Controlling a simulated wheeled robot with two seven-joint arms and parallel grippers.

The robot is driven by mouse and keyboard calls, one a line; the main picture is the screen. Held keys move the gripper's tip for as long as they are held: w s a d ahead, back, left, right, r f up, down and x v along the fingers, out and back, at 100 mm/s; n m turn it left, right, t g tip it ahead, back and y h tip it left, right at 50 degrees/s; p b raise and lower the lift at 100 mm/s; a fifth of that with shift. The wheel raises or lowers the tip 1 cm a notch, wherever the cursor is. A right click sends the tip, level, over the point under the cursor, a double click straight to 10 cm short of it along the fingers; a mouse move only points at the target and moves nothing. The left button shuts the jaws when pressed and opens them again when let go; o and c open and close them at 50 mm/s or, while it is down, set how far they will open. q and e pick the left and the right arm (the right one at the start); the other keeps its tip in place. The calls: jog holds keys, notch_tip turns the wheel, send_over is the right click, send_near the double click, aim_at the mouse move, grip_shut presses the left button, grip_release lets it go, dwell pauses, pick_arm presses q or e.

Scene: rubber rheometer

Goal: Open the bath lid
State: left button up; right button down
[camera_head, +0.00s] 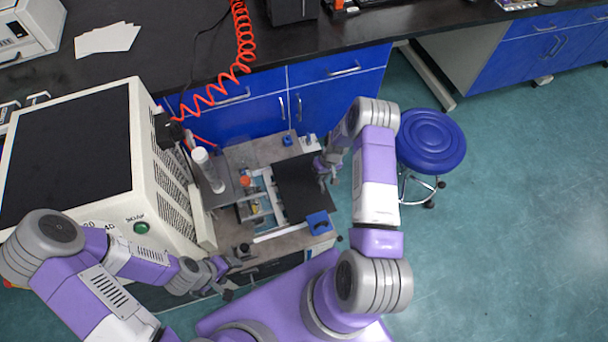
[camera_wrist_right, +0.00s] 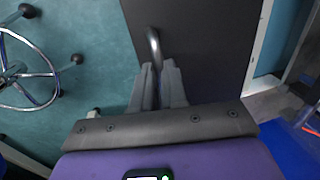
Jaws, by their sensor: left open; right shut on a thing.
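The bath lid is the flat black panel (camera_head: 296,180) on the bench unit in the middle of the head view; it also fills the upper middle of the right wrist view (camera_wrist_right: 205,45). A curved metal handle (camera_wrist_right: 153,42) stands out from its edge. My right gripper (camera_head: 325,172) is at the lid's right side. In the right wrist view its fingers (camera_wrist_right: 158,70) are shut on the handle, hiding part of it. I cannot tell the lid's tilt. My left gripper (camera_head: 232,274) is open and empty at the unit's front left, away from the lid.
A large white machine (camera_head: 160,165) stands left of the unit. Blue cabinets (camera_head: 330,90) are behind. A blue stool (camera_head: 431,139) is close to my right arm.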

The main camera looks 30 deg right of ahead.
jog(key=d, duration=0.3)
jog(key=shift+s+d+b, duration=0.2)
jog(key=shift+s+b, duration=0.05)
jog(key=shift+b, duration=0.1)
jog(key=c, duration=1.2)
grip_release()
jog(key=shift+o, duration=0.2)
notch_tip(320, 180, up, 7)
jog(key=d+p, duration=0.1)
jog(key=p, duration=0.1)
jog(key=shift+s+d+r, duration=0.15)
jog(key=shift+d+r, duration=0.05)
jog(key=shift+s, duration=0.1)
